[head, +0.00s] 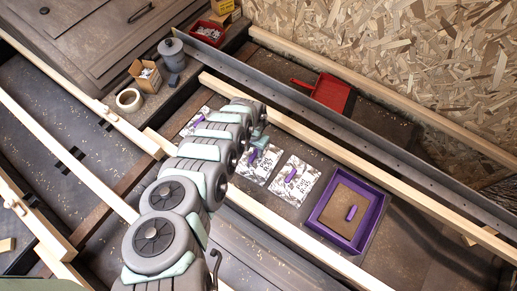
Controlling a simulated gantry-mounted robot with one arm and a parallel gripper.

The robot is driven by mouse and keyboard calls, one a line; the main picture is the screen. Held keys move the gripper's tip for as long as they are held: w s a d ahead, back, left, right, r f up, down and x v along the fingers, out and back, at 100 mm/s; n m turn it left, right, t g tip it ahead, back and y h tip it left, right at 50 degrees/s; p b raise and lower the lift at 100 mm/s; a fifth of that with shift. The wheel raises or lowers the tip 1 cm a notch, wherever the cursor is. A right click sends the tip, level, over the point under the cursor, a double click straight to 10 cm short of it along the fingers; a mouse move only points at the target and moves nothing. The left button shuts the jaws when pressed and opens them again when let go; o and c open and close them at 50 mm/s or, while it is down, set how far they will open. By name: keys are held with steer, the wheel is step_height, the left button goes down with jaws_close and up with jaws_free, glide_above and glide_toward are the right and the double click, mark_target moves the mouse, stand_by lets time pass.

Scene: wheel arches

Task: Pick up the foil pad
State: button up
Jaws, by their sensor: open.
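Several flat, crinkled silver-white foil pads with purple grips lie in a row on the dark floor between pale wooden rails. One foil pad (294,181) lies in full view at the right of the row. Another foil pad (258,168) is beside it, partly hidden by my gripper. A third (191,125) shows at the left, partly covered by my arm. My gripper (259,146) is small in this view, with its tip close to the middle pad's purple grip. It is open, and I see nothing held in it. I cannot tell whether it touches the pad.
A purple tray (375,217) holding a brown board with a purple grip stands right of the pads. Wooden rails (300,132) and a dark metal beam (330,117) run alongside. Behind are a red dustpan (331,93), a tape roll (129,99), a cardboard box (146,78) and a red bin (208,31).

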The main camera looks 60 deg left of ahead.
mark_target(254, 155)
step_height(254, 155, down, 3)
steer(key=shift+s+d+f+b, duration=0.1)
steer(key=shift+s+b, duration=0.05)
steer(key=shift+b, duration=0.55)
jaws_close()
